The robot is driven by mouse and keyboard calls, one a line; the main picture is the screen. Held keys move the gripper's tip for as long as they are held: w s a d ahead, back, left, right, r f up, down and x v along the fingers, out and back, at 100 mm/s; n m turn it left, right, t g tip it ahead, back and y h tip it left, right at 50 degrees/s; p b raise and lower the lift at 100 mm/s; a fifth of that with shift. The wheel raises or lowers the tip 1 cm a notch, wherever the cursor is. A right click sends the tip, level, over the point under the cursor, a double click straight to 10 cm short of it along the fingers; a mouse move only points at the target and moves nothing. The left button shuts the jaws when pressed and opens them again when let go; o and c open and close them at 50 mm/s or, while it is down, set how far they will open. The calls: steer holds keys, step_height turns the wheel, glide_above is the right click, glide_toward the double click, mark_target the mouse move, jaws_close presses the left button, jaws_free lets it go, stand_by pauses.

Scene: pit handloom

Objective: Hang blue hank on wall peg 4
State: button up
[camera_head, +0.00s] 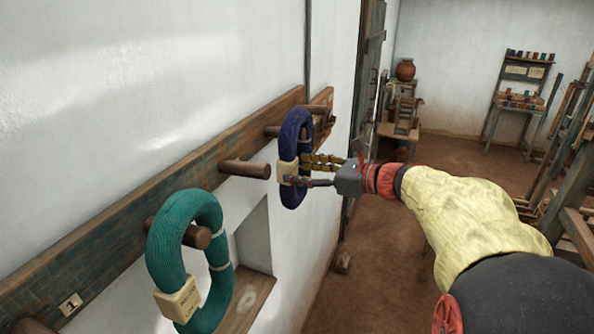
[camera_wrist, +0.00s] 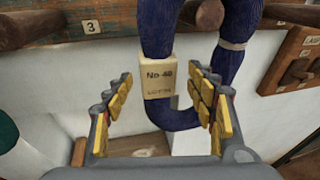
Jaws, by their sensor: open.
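The blue hank (camera_head: 293,160) hangs upright as a loop beside the peg board, with a cream band marked "No 40" (camera_wrist: 158,78) on it. In the wrist view a wooden peg end (camera_wrist: 208,16) shows inside the loop's upper part; I cannot tell whether the hank's weight rests on that peg. The peg's own number is not clear. A "3" label (camera_wrist: 91,27) is on the board to its left. My gripper (camera_head: 308,171) is open, its yellow-padded fingers on either side of the hank's lower part. In the wrist view gaps show between the pads and the band.
A bare peg (camera_head: 245,168) stands between the hanks. Another peg (camera_head: 318,109) shows beyond the blue hank. A wall niche (camera_head: 253,238) is below the board (camera_head: 110,222). Floor is open behind.

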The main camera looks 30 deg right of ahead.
steer(key=v, duration=1)
steer(key=s+a+f+n+g+h+b, duration=0.25)
steer(key=s+f+n, duration=0.3)
steer(key=f, duration=0.45)
steer(key=s+a+f+n+g+h+b, duration=0.1)
steer(key=s+a+f+n+g+b, duration=0.25)
steer(key=f+n, duration=0.5)
steer(key=s+a+f+n+g+h+b, duration=0.25)
steer(key=s+f+n+g+b, duration=0.2)
steer(key=f, duration=0.65)
steer(key=s+a+f+n+t+b, duration=0.2)
steer(key=s+a+f+n+b, duration=0.2)
steer(key=a+f+n+b, duration=0.7)
step_height(320, 180, down, 2)
steer(key=a+b, duration=0.1)
steer(key=b, duration=0.4)
steer(key=shift+s+n+h, duration=0.15)
steer(key=shift+n+h, duration=0.2)
steer(key=shift+h, duration=0.05)
